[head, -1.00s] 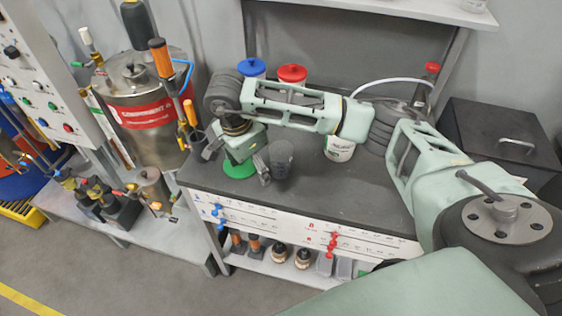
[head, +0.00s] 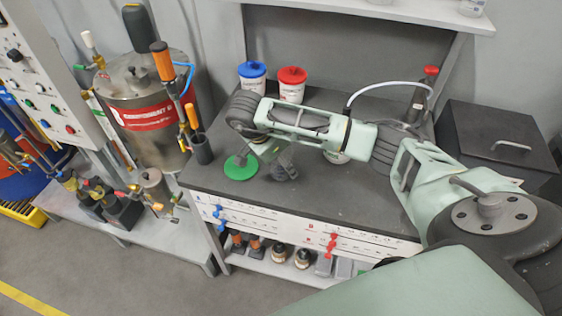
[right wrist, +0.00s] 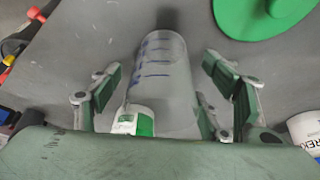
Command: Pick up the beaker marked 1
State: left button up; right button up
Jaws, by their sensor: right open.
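A clear beaker (right wrist: 165,72) with blue markings stands between the two fingers of my right gripper (right wrist: 165,88) in the right wrist view. I cannot read a number on it. The fingers are open, one on each side of the beaker, with gaps to it. In the head view my right gripper (head: 284,168) is low over the dark bench top, right of a green disc, and the beaker is mostly hidden by the gripper and arm. My left gripper is not in view.
The green disc-shaped thing (head: 241,167) is on the bench (head: 340,198). White tubs with a blue lid (head: 252,70) and a red lid (head: 292,75) stand behind. A white-and-green container (right wrist: 136,120) is near the beaker. The bench's front middle is clear.

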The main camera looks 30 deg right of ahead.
jog(key=c, duration=1.2)
